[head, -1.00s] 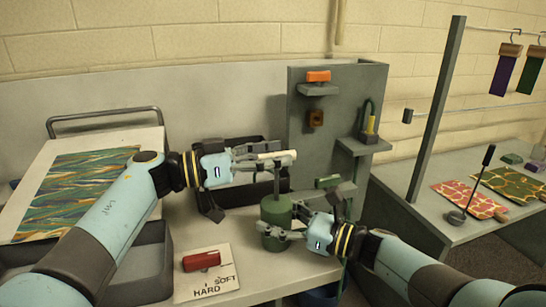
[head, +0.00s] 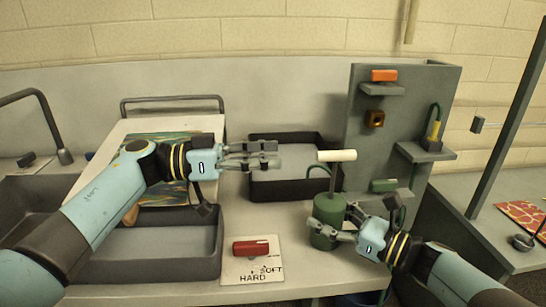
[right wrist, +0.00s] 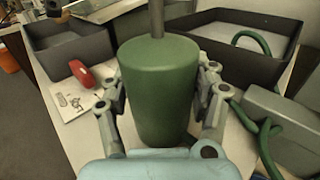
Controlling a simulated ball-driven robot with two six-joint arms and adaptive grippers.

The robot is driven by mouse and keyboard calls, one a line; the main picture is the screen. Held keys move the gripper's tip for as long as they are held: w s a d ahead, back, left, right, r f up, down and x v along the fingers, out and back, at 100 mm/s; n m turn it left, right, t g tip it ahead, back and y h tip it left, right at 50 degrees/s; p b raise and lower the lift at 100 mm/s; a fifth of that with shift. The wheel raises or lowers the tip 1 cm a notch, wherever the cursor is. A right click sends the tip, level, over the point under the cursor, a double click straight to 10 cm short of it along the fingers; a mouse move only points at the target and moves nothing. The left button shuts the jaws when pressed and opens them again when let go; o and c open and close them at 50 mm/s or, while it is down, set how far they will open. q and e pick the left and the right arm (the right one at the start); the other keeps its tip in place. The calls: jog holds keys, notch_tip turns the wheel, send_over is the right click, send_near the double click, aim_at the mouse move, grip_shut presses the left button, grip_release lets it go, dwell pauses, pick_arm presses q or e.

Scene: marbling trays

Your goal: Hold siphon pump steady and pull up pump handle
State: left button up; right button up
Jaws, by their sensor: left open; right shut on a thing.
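The siphon pump is a green cylinder (head: 327,209) standing upright on the table, with a grey rod rising from its top. The cream pump handle (head: 337,155) sits crosswise on the rod, well above the body. My right gripper (head: 328,228) is shut on the pump body, low on its side. In the right wrist view its fingers lie along both sides of the green cylinder (right wrist: 158,90), and the handle is out of frame. My left gripper (head: 278,155) is open and empty, left of the handle at about its height, with a gap between them.
A dark tray (head: 300,190) lies behind the pump, another (head: 205,275) at front left. A card (head: 238,272) marked SOFT and HARD bears a red block (head: 251,247). A grey panel (head: 372,145) with shelves stands behind right. A green hose (right wrist: 262,140) runs beside the pump.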

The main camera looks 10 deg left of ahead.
jog(key=o, duration=1.4)
